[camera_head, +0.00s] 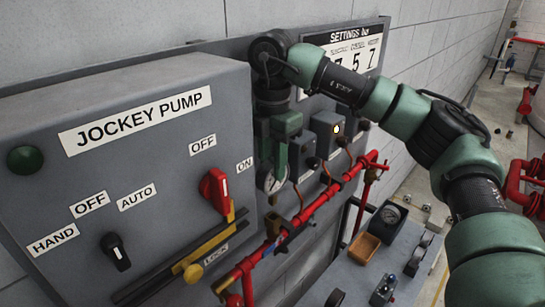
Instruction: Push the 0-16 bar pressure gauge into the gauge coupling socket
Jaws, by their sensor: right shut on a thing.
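The pressure gauge (272,182) has a round white face with a dark needle and hangs below my right gripper (273,165). My right gripper points down and is shut on the gauge, in front of the panel. The gauge's stem is not clear. My left gripper is not in view.
The grey jockey pump box (130,165) with a red switch (214,188) stands close on the left. Small grey boxes (326,133) are behind the pipe.

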